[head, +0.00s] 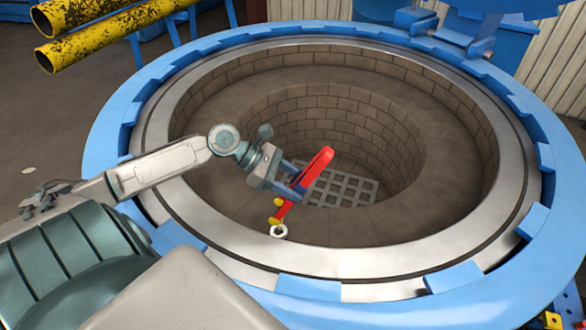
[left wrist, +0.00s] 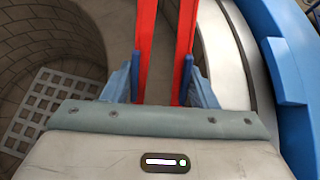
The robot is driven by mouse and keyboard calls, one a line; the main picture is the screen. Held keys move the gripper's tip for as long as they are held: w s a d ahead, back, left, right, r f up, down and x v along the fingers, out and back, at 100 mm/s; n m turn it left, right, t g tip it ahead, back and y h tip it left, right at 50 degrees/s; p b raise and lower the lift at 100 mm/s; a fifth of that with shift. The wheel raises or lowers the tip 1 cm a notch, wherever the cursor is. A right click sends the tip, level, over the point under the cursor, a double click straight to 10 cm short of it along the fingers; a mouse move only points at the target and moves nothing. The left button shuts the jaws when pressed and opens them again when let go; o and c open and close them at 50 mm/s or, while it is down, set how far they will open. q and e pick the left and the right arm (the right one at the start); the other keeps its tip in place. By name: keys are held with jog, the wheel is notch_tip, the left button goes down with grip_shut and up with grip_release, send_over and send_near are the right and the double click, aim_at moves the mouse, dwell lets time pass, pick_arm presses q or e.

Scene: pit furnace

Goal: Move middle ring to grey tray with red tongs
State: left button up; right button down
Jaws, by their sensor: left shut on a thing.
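My left gripper (head: 292,180) is shut on the red tongs (head: 316,168) above the brick-lined pit. In the left wrist view the two red arms of the tongs (left wrist: 186,40) run up between the blue fingers of my left gripper (left wrist: 163,82). The tongs' yellow tips (head: 276,212) point down toward the front of the pit. A small pale metal ring (head: 278,231) shows at the tips; I cannot tell whether they grip it. No grey tray is recognisable. My right gripper is not in view.
The round pit has a metal rim (head: 350,291) and a raised blue outer ring (head: 110,140). A grate (head: 345,188) lies at its bottom. Yellow-black pipes (head: 90,22) stand at the upper left. Blue machinery (head: 480,25) stands behind.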

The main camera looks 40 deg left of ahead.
pick_arm(q)
notch_tip(320, 180, down, 9)
jog(key=b, duration=0.1)
pick_arm(e)
jog(key=shift+w+a+f, duration=0.15)
jog(key=shift+w+f, duration=0.15)
jog(key=shift+f, duration=0.4)
pick_arm(q)
jog(key=shift+r, duration=0.1)
jog(key=shift+c, duration=0.5)
